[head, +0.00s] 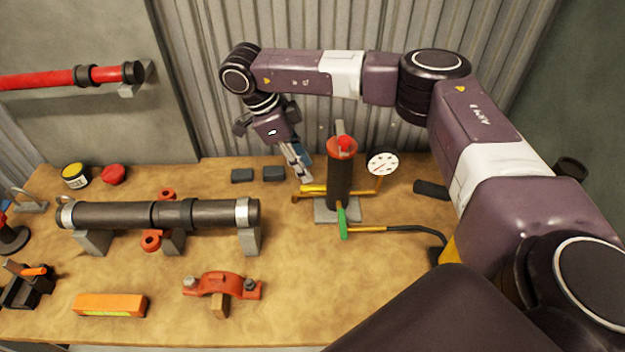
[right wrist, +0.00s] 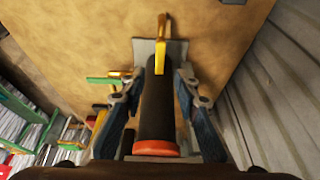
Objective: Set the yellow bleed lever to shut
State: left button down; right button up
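The dark riser (head: 340,180) stands upright on a grey base plate, with a red top. The yellow bleed lever (head: 312,190) sticks out low on its left side; in the right wrist view the lever (right wrist: 161,45) points up the picture. My right gripper (head: 301,172) is just left of the riser, fingers pointing down close above the lever. In the right wrist view the gripper (right wrist: 159,82) is open, with the lever's line between its fingertips; whether a finger touches it I cannot tell. A green handle (head: 342,222) points toward the front. My left gripper is out of view.
A round gauge (head: 383,163) stands right of the riser. Left are a black pipe on blocks (head: 130,215), a red clamp (head: 222,285) and an orange box (head: 110,304). A corrugated wall (head: 330,120) stands behind.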

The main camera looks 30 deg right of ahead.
aim_at(317, 186)
jog(key=p+x, duration=0.1)
jog(key=x, duration=0.4)
jog(key=shift+s+d+f+p, duration=0.1)
jog(key=shift+d+f+p, duration=0.05)
jog(key=shift+f+p, duration=0.15)
grip_shut()
